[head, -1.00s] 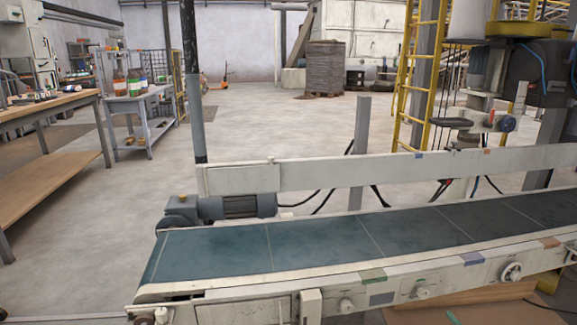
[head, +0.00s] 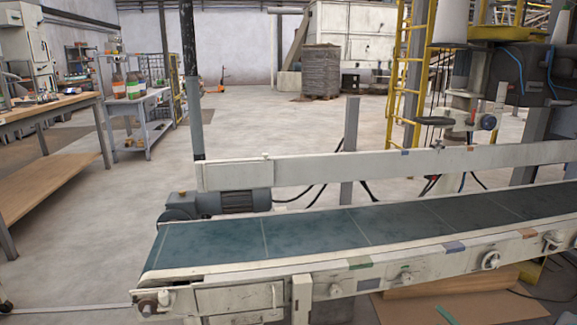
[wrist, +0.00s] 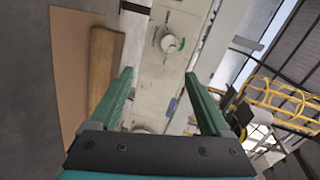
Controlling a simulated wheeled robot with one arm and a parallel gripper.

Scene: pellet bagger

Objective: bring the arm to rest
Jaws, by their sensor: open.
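My gripper (wrist: 158,88) shows in the wrist view with its two green fingers apart and nothing between them. Beyond the fingers is the pale side frame of the conveyor (wrist: 160,75), with a round knob (wrist: 172,42) on it. The picture there is tilted, and I cannot tell how far the fingers are from the frame. My arm and gripper do not show in the head view. In the head view the conveyor's blue-green belt (head: 310,236) is bare.
A workbench (head: 50,112) and a grey shelf table (head: 140,105) with bottles stand at the left. A motor (head: 225,202) sits at the conveyor's left end. A yellow ladder (head: 410,75) and bagging machinery (head: 465,85) stand at the right. Open floor (head: 260,125) lies behind the conveyor.

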